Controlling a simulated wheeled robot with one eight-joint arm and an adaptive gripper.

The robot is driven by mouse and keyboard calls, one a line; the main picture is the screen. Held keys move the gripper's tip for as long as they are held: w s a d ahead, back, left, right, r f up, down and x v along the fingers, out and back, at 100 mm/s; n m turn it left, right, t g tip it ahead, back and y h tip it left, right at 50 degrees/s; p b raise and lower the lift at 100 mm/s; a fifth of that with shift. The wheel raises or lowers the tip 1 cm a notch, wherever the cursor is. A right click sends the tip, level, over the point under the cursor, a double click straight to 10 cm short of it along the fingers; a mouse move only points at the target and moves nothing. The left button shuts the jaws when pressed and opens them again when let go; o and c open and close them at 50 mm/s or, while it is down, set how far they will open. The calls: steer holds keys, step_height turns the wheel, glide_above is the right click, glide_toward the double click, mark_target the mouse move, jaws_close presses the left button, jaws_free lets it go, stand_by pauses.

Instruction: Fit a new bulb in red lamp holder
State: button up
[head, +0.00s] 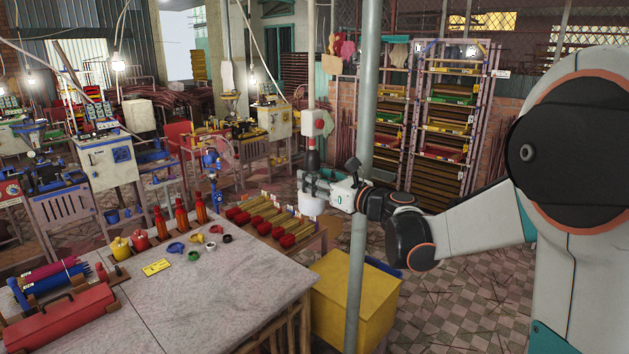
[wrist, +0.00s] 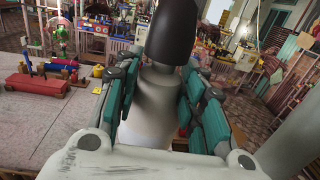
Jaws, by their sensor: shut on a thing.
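My gripper (head: 313,188) is shut on a white bulb (head: 312,207), its teal pads on both sides of it. The bulb is upright and its pale body also shows in the wrist view (wrist: 155,108). A dark lamp holder (head: 313,158) hangs right above the bulb, with a red part (head: 320,123) higher up on the same line. In the wrist view the black holder (wrist: 183,30) covers the bulb's top end. The two look in line and touching or very close; I cannot tell how far the bulb sits inside.
A grey metal post (head: 362,230) stands just right of my gripper. The worktable (head: 200,300) carries a red toolbox (head: 65,320), bottles and coloured rings. A yellow box (head: 355,305) stands below. Racks (head: 435,120) stand behind. Lit bulbs hang at the back.

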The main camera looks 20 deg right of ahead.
steer(key=shift+r+n+g+y, duration=0.1)
steer(key=shift+n+g+y, duration=0.2)
steer(key=shift+y, duration=0.2)
steer(key=shift+d+n+y, duration=0.1)
steer(key=shift+n+y, duration=0.2)
steer(key=o, duration=1.4)
steer(key=shift+s+r, duration=0.1)
steer(key=shift+c, duration=0.2)
